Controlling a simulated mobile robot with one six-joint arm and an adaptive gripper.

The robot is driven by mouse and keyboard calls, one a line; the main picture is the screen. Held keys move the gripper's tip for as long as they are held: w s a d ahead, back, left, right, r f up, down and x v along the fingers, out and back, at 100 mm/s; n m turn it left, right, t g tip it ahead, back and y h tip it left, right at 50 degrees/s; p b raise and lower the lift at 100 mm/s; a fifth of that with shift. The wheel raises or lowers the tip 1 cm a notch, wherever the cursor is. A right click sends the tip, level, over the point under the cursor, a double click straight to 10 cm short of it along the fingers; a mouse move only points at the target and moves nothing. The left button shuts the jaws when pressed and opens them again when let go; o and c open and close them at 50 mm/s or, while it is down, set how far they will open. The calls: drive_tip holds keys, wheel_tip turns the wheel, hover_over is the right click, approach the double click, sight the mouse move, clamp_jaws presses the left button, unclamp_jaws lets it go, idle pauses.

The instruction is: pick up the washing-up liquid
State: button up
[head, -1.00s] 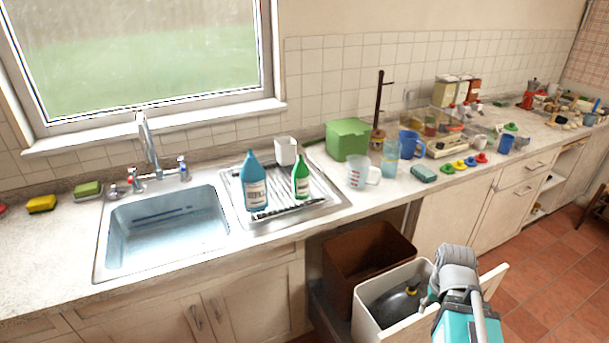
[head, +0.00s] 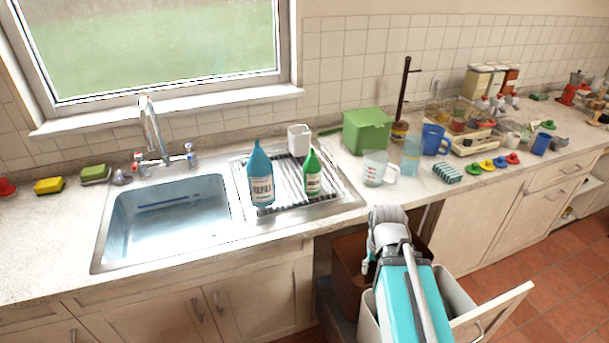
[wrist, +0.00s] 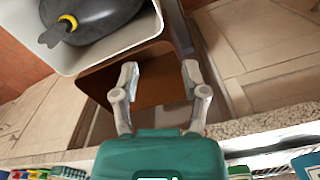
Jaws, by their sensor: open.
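Two bottles stand upright on the steel draining board (head: 336,196) in the head view. One is a green bottle (head: 312,180) with a white label. The other is a larger blue bottle (head: 261,178) to its left, its label too small to read surely. I cannot tell for certain which is the washing-up liquid; the green one looks likely. My gripper (wrist: 158,72) is open and empty in the wrist view, its fingers over the brown bin. In the head view, my arm's end is below and right of the bottles, in front of the counter, apart from both.
A white cup (head: 299,139) stands behind the bottles. A measuring jug (head: 375,169), a green box (head: 367,131) and a blue-tinted glass (head: 411,156) stand to the right. The sink (head: 168,213) is left. Below are a brown bin (wrist: 96,82) and a white bin (wrist: 146,46) with a dark bag.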

drive_tip(key=shift+w+d, duration=0.1)
drive_tip(key=shift+d, duration=0.05)
drive_tip(key=shift+o, duration=1.1)
drive_tip(key=w+a+r+n+t+h+p, duration=0.2)
drive_tip(key=w+a+r+n+h+p, duration=0.1)
drive_tip(key=w+a+r+n, duration=0.3)
drive_tip(key=w+a+r+n+t+h+p, duration=0.2)
drive_tip(key=w+a+r+n+h+p, duration=0.15)
drive_tip(key=w+n, duration=0.45)
drive_tip(key=w+a+r+n+t+p, duration=0.1)
drive_tip(key=w+a+r+n+t, duration=0.1)
drive_tip(key=a+r+n, duration=0.2)
drive_tip(key=w+a+r+n+t+h+p, duration=0.1)
drive_tip(key=w+a+r+n+t, duration=0.1)
drive_tip(key=a+r+n, duration=0.2)
drive_tip(key=w+a+r+n+t+p, duration=0.1)
drive_tip(key=w+a+r+n+t, duration=0.1)
drive_tip(key=a+n, duration=0.5)
wheel_tip(320, 180, up, 2)
drive_tip(key=shift+w+a+t, duration=0.2)
drive_tip(key=shift+a+t, duration=0.35)
drive_tip(key=shift+t, duration=0.05)
drive_tip(key=shift+w, duration=0.1)
